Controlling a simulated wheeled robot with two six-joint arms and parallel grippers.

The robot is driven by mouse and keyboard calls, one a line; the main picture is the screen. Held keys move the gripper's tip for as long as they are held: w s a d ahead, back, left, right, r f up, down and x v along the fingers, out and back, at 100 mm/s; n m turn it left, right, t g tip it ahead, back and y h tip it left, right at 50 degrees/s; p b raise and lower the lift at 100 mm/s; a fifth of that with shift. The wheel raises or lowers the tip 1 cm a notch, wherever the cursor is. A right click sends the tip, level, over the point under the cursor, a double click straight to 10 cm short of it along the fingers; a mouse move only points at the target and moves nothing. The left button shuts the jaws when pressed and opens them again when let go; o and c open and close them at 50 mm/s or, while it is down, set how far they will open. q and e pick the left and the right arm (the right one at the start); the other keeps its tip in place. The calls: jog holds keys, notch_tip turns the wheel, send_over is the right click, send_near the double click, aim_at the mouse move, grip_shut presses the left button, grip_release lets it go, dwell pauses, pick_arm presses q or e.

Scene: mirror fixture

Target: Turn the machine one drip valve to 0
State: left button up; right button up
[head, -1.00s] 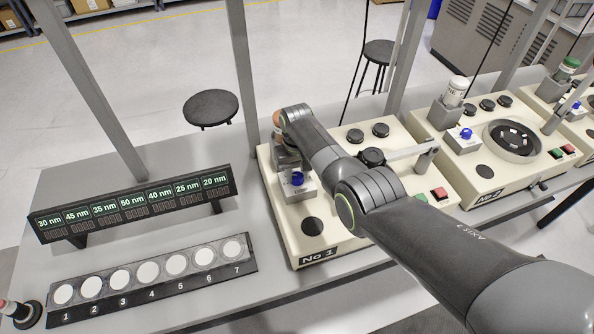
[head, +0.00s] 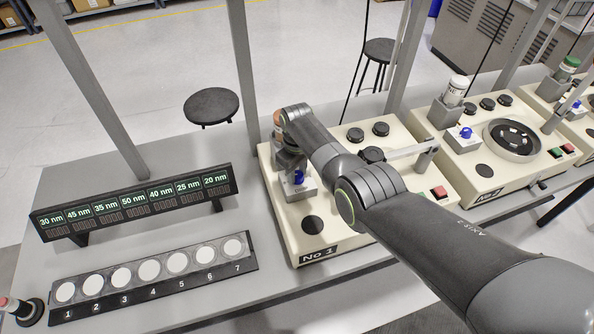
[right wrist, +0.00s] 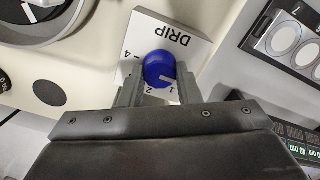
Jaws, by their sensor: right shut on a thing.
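The machine one drip valve is a round blue knob (right wrist: 160,69) on a white block marked DRIP (right wrist: 168,35). In the head view the knob (head: 298,177) shows partly, on machine No 1 (head: 335,215). My right gripper (right wrist: 158,86) is shut on the knob, one finger on each side of it. The knob's white mark points to the lower right in the wrist view, near the 1. The numbers 4, 2 and 1 show around the knob; a 0 cannot be made out. My left gripper is not in view.
Machine No 2 (head: 480,165) stands to the right. A display rack (head: 135,203) and a strip of numbered white discs (head: 155,270) are on the table at left. My right arm crosses above machine No 1 and hides part of it.

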aim_at(297, 174)
jog(key=shift+w+r, duration=0.1)
jog(key=shift+r, duration=0.05)
jog(key=o, duration=1)
jog(key=shift+r, duration=0.25)
notch_tip(297, 174, up, 5)
jog(key=shift+f+p, duration=0.2)
jog(key=shift+p, duration=0.5)
notch_tip(297, 174, up, 12)
jog(key=b, duration=0.2)
jog(key=shift+r+b, duration=0.1)
jog(key=shift+b, duration=0.2)
